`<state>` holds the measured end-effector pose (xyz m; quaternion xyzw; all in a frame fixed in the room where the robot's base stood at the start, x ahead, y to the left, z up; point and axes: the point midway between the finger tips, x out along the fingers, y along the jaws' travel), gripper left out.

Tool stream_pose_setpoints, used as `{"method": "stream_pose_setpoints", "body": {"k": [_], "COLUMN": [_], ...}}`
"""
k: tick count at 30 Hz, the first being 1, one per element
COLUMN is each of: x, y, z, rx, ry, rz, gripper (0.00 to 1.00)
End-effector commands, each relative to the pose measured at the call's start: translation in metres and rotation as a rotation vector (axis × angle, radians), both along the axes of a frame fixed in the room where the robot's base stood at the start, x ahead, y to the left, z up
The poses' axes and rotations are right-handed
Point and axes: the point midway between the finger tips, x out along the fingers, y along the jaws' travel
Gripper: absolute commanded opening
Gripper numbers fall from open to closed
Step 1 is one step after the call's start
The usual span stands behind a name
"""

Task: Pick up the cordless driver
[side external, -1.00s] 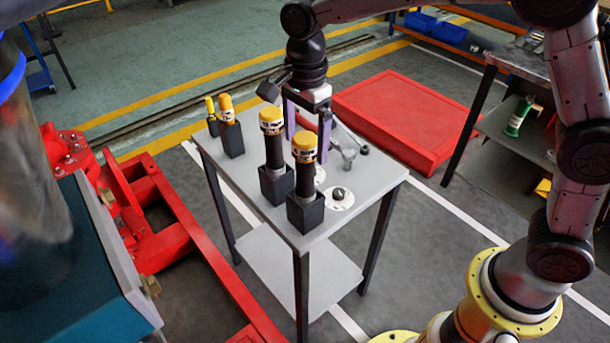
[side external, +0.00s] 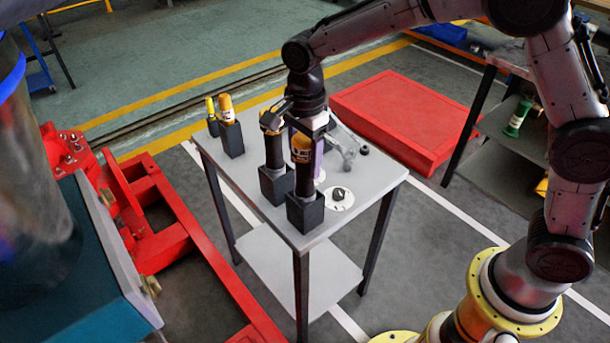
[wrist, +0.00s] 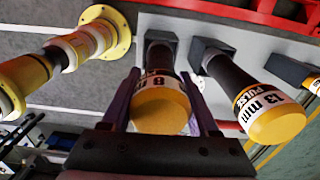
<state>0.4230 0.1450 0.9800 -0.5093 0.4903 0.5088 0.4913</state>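A yellow-capped black tool (side external: 301,149) stands upright in a black square holder (side external: 306,213) at the table's near corner. In the wrist view its yellow cap (wrist: 160,108) carries a partly hidden "8 m" label. A similar tool (side external: 272,152) in a neighbouring holder reads "13 mm PULSE" in the wrist view (wrist: 265,108). I cannot tell which one is the cordless driver. My gripper (side external: 306,152) points down over the near tool. In the wrist view my gripper's purple fingers (wrist: 162,88) lie either side of this tool, apart and seemingly not clamped on it.
The grey table (side external: 240,178) also holds another yellow-topped tool (side external: 227,108) in a holder, a smaller yellow one (side external: 211,112), a white disc with a dark knob (side external: 338,197) and a metal tool (side external: 345,148). A red platform (side external: 405,118) lies behind; red framework (side external: 165,215) stands left.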

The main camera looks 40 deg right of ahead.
Motion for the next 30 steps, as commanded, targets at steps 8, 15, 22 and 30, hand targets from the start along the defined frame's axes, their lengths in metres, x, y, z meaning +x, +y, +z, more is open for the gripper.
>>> {"method": "stream_pose_setpoints", "body": {"k": [8, 15, 22, 30], "x": [0.000, 0.000, 0.001, 0.002], "y": [0.000, 0.000, 0.000, 0.001], "z": [0.000, 0.001, 0.003, 0.016], "rx": [0.000, 0.000, 0.002, 0.003], "ry": [-0.001, -0.001, -0.006, -0.009], "rz": [0.000, 0.000, 0.000, 0.000], "gripper": [0.06, 0.00, 0.00, 0.00]}}
